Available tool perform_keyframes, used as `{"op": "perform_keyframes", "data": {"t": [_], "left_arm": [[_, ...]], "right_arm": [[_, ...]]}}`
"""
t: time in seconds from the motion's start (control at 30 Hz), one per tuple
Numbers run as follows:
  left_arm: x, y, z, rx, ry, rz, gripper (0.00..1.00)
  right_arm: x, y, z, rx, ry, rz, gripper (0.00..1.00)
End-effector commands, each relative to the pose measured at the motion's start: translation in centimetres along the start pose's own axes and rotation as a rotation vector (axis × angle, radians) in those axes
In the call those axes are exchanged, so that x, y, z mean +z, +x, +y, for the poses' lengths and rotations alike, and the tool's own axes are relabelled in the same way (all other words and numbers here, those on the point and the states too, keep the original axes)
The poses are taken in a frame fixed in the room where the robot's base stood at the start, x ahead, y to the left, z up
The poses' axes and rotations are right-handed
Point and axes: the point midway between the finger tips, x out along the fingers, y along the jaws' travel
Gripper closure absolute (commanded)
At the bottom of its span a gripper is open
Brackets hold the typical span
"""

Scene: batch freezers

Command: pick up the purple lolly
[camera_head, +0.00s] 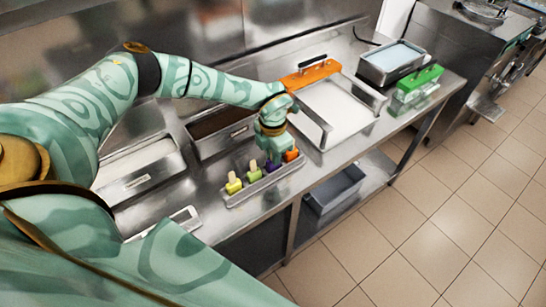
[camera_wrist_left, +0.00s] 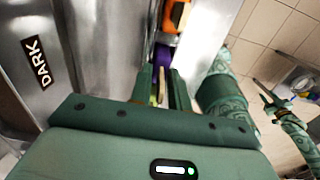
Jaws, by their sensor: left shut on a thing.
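The purple lolly (camera_head: 272,166) is in the row of lollies in a narrow metal holder (camera_head: 263,186), between the green lolly (camera_head: 254,173) and the orange lolly (camera_head: 291,155). My left gripper (camera_head: 273,154) points down over it and is shut on its stick. In the left wrist view the purple lolly (camera_wrist_left: 163,55) lies just past the fingertips (camera_wrist_left: 162,82), with its pale stick between them. The fingers partly hide it, and I cannot tell whether it is clear of the holder. A small, dark-tipped shape (camera_wrist_left: 270,97) at the right may be my right gripper.
A yellow lolly (camera_head: 233,184) stands at the holder's near end. Behind are a dark-filled pan (camera_head: 222,133), labelled DARK in the wrist view (camera_wrist_left: 38,62), and a white-filled tray (camera_head: 337,108) with an orange clamp (camera_head: 309,75). A green-topped box (camera_head: 420,78) stands farther right.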

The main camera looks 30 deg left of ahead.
Motion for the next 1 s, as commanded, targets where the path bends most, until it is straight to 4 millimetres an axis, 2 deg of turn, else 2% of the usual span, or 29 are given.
{"op": "perform_keyframes", "data": {"t": [0.17, 0.47, 0.6, 0.7, 0.8, 1.0], "left_arm": [[0.1, -2.5, 0.0, 0.0, 0.0, -0.004, 1.0], [1.5, -8.8, -5.1, 0.001, 0.007, -0.006, 1.0], [2.5, -10.2, -8.9, -0.001, 0.008, -0.003, 1.0], [3.1, -11.1, -10.9, 0.0, 0.005, -0.003, 1.0], [3.4, -11.8, -12.3, 0.0, 0.004, -0.002, 1.0], [3.7, -13.2, -13.5, 0.001, 0.002, -0.002, 1.0]], "right_arm": [[0.0, 0.0, 0.0, 0.0, 0.0, 0.0, 0.64], [-0.1, 0.1, -0.3, -0.004, 0.003, 0.001, 0.64], [0.0, 0.8, -0.4, -0.005, 0.004, 0.0, 0.64], [0.1, 1.1, -0.5, -0.005, 0.004, 0.0, 0.64], [0.1, 1.4, -0.5, -0.005, 0.004, -0.001, 0.64], [0.0, 1.0, -0.4, -0.005, 0.004, 0.001, 0.64]]}}
